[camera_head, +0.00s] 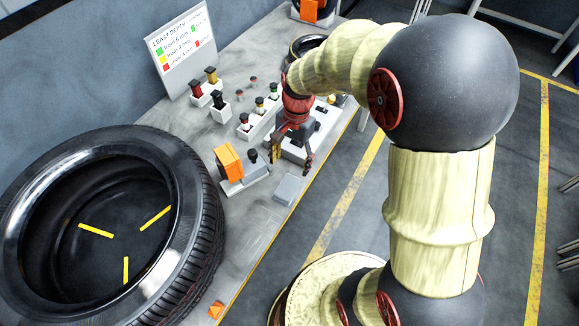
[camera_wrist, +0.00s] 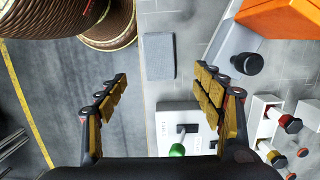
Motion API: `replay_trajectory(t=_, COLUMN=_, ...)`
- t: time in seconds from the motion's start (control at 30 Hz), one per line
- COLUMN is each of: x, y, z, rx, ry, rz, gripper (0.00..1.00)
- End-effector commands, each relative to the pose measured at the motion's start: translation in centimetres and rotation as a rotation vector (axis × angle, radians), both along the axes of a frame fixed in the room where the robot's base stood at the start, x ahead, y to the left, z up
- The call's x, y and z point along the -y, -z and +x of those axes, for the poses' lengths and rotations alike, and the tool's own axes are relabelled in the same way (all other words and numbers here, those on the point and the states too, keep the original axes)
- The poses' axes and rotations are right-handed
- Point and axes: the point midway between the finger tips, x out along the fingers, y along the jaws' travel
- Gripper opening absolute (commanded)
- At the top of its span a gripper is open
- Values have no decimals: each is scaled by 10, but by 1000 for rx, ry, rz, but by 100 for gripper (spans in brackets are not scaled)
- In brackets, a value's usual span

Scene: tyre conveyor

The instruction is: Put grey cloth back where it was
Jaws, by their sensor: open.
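A small flat grey rectangle, which looks like the folded grey cloth (camera_head: 289,190), lies on the table near its front edge. In the wrist view the grey cloth (camera_wrist: 159,54) lies beyond my fingertips, roughly centred between them and not touched. My gripper (camera_head: 291,162) hangs over the table just behind the cloth, above a white box. In the wrist view my gripper (camera_wrist: 161,76) has its two padded fingers wide apart, with nothing held between them.
The white box with a green knob (camera_wrist: 178,150) shows between my fingers. An orange block on a grey base (camera_head: 229,160) stands left of the cloth. Several knobbed gauges in white holders stand further back. A large tyre (camera_head: 190,190) fills the left.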

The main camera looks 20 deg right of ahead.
Motion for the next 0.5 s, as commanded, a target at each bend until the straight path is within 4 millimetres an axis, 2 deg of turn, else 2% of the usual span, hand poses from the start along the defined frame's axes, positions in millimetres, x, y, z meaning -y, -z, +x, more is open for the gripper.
replay_trajectory(t=0.17, x=0, y=-23, z=-3, rx=37, ry=-44, rz=-7, gripper=67)
replay_trajectory(t=0.27, x=-3, y=-55, z=-13, rx=110, ry=-139, rz=-23, gripper=67)
replay_trajectory(t=0.33, x=-6, y=-83, z=-26, rx=178, ry=-235, rz=-41, gripper=67)
replay_trajectory(t=0.5, x=-12, y=-144, z=-70, rx=350, ry=-492, rz=-114, gripper=67)
